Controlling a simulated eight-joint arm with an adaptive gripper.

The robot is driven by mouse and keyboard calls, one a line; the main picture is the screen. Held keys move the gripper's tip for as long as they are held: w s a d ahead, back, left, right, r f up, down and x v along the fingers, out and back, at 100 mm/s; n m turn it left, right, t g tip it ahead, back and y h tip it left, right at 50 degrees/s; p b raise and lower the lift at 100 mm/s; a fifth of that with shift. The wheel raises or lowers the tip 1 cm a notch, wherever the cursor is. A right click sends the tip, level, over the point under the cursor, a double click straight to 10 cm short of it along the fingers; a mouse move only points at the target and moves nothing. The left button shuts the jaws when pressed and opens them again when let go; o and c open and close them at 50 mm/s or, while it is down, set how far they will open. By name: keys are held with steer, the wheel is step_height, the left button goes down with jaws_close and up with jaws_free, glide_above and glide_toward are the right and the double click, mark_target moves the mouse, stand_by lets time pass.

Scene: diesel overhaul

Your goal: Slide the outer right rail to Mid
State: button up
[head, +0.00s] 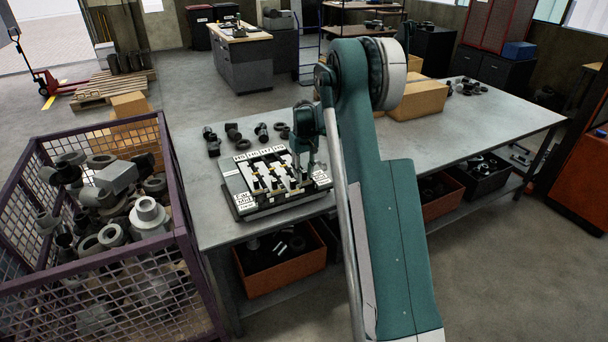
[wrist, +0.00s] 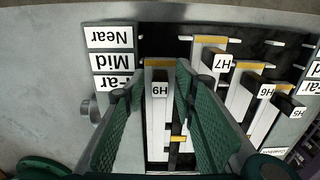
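A slotted fixture (head: 285,203) with several white rails lies on the bench. The rail at its right end (wrist: 155,110) carries a dark block with an upside-down tag. In the wrist view, its orange end strip appears about level with the Mid plate (wrist: 112,62). The Near plate (wrist: 109,37) and Far plate (wrist: 117,83) flank that plate. My gripper (head: 303,168) is over the fixture's right side. In the wrist view, its green fingers (wrist: 160,85) are apart, one on each side of this block. I cannot tell whether they touch it. The left finger partly hides the Far plate.
Neighbouring rails with tagged blocks (wrist: 222,65) stand close beside the right finger. Dark loose parts (head: 233,132) lie behind the fixture. A cardboard box (head: 413,98) stands farther right on the bench (head: 480,125). A purple mesh crate (head: 125,262) full of parts stands at left.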

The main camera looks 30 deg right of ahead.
step_height(320, 180, up, 12)
stand_by(0.7)
stand_by(0.5)
steer(key=s+a+r+t+b, duration=0.1)
steer(key=s+a+r+b, duration=0.1)
steer(key=s+a+r, duration=0.5)
steer(key=s+a+r+t+b, duration=0.15)
steer(key=s+a, duration=0.25)
steer(key=s, duration=0.5)
steer(key=s+a+r+t+b, duration=0.1)
steer(key=s+a+r, duration=0.45)
steer(key=s, duration=0.35)
steer(key=s+a+f+t+b, duration=0.1)
steer(key=s+a+f, duration=0.2)
steer(key=s, duration=0.6)
steer(key=s+a+f+t+b, duration=0.1)
steer(key=s+a+f+b, duration=0.1)
steer(key=s, duration=0.7)
steer(key=s+a+f+t+b, duration=0.1)
steer(key=s+a+f+b, duration=0.1)
steer(key=s+a+f, duration=0.3)
steer(key=shift+s+f+t, duration=0.35)
steer(key=shift+s+f, duration=0.4)
steer(key=shift+s, duration=1.35)
